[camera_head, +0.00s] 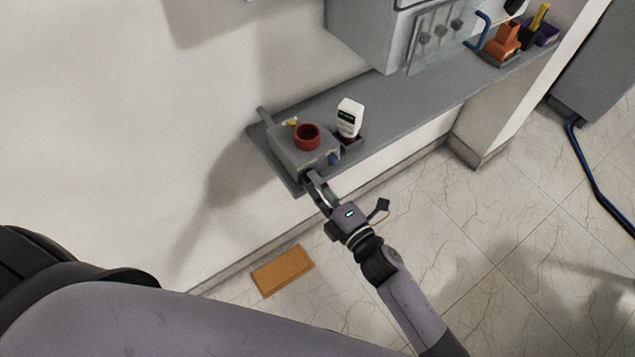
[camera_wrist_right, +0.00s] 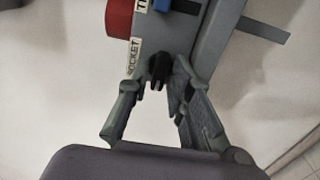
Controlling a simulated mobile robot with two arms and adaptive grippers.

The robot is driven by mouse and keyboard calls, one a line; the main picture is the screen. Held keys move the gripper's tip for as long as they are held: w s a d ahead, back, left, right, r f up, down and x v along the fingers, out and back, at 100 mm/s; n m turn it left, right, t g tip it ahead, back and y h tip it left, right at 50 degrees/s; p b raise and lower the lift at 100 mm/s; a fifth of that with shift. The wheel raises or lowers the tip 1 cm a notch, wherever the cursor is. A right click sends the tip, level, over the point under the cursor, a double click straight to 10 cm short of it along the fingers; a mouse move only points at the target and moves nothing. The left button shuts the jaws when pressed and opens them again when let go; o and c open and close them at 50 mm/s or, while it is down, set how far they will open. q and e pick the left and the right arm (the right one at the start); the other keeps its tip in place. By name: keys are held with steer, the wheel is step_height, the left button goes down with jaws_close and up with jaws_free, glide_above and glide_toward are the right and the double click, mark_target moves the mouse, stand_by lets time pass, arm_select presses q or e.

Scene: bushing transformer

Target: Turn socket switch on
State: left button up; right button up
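A grey box (camera_head: 290,150) with a red round part (camera_head: 307,136) on top sits on the left end of the grey shelf. In the right wrist view, a "SOCKET" label (camera_wrist_right: 133,57) is on its face beside a small black switch (camera_wrist_right: 157,72). A blue switch (camera_wrist_right: 161,5) is further up, beside a partly cut-off label. My right gripper (camera_head: 312,182) is at the front face of the box. In the wrist view its fingers (camera_wrist_right: 158,84) are spread, with the black switch between their tips. Contact is unclear. My left gripper is out of view.
A white handheld device (camera_head: 349,117) stands beside the box on the shelf (camera_head: 400,100). A grey cabinet (camera_head: 370,40) and an orange tool holder (camera_head: 503,40) are further right. An orange-brown board (camera_head: 282,271) lies on the floor below.

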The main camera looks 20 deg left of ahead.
steer(key=shift+c, duration=0.6)
jaws_close()
steer(key=shift+m, duration=0.3)
steer(key=shift+f+m+p, duration=0.1)
steer(key=shift+m+p, duration=1.3)
steer(key=shift+m, duration=7.2)
